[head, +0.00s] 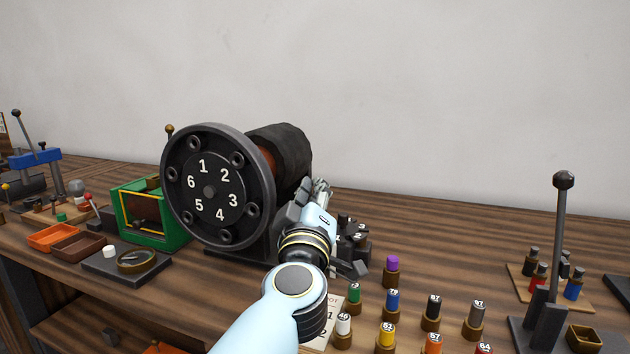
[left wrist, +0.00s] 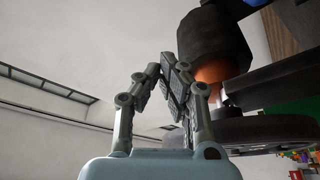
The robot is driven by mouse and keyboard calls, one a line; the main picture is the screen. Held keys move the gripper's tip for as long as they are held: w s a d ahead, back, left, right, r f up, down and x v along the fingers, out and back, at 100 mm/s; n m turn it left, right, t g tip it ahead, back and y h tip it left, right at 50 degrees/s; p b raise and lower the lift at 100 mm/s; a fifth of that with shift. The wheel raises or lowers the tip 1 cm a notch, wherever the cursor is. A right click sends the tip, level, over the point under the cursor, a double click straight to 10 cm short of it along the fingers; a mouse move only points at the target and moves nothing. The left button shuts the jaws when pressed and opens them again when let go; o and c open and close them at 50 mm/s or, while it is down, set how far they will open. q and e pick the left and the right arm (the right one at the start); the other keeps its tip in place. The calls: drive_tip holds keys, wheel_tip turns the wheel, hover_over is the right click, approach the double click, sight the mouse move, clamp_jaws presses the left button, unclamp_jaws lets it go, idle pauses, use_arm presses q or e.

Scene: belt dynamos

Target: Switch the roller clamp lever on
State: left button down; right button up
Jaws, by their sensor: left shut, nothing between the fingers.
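My left gripper (head: 318,188) is at the right side of the dark dynamo (head: 276,150), whose round face plate (head: 209,190) carries the numbers 1 to 6. It is shut with nothing in it. In the left wrist view its fingers (left wrist: 176,75) are closed together beside the dynamo's dark drum (left wrist: 212,42) and copper-coloured part (left wrist: 222,70). No lever shows between the fingers. A tall upright lever with a black ball knob (head: 563,180) stands on a dark base at the right. I cannot tell which lever is the roller clamp's. My right gripper is out of view.
Several numbered, coloured pegs in brass bases, such as the blue one (head: 392,302), stand right of my left arm. Dark blocks (head: 352,240) sit just beyond the gripper. A green box (head: 150,212) and an orange tray (head: 52,237) are at the left. The wall behind is bare.

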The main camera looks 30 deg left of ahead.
use_arm(q)
drive_tip(key=shift+r, duration=1.2)
